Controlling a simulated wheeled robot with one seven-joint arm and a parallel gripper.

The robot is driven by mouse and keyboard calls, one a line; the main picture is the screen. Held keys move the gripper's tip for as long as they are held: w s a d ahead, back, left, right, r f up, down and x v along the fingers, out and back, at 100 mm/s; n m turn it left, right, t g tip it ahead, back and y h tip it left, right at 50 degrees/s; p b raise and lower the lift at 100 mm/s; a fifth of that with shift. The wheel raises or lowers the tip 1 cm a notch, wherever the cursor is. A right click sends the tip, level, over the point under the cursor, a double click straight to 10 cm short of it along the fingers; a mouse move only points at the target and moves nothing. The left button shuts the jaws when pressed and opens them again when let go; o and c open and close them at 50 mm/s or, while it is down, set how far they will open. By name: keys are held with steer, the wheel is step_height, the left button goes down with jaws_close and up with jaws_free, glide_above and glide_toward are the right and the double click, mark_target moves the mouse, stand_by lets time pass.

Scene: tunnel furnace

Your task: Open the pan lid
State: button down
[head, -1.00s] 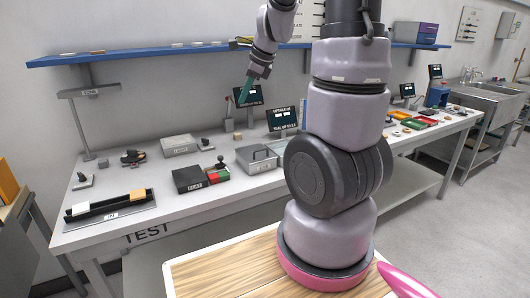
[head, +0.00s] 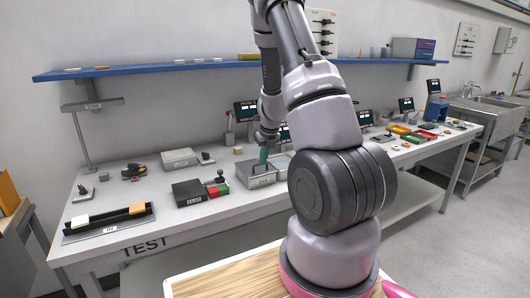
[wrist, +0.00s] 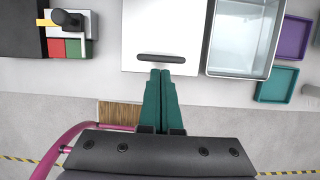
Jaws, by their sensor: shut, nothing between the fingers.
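The pan lid (wrist: 160,30) is a flat pale grey square in the wrist view, with a dark bar handle (wrist: 161,58) near its front edge. The lid lies flat and looks closed. In the head view, the grey metal pan (head: 262,180) stands on the bench, partly covered by my arm. My gripper (wrist: 160,73) has teal fingers pressed together, with nothing between them. Their tips are at the front edge of the handle in the wrist view; I cannot tell whether they touch it. In the head view, my gripper (head: 263,158) points down over the pan.
An open, empty metal tray (wrist: 240,35) is right beside the lid. Purple (wrist: 291,38) and teal (wrist: 277,84) trays lie farther right. A blue shelf (head: 165,67) runs above.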

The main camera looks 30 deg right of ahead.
mark_target(261, 172)
steer(key=shift+x, duration=1.65)
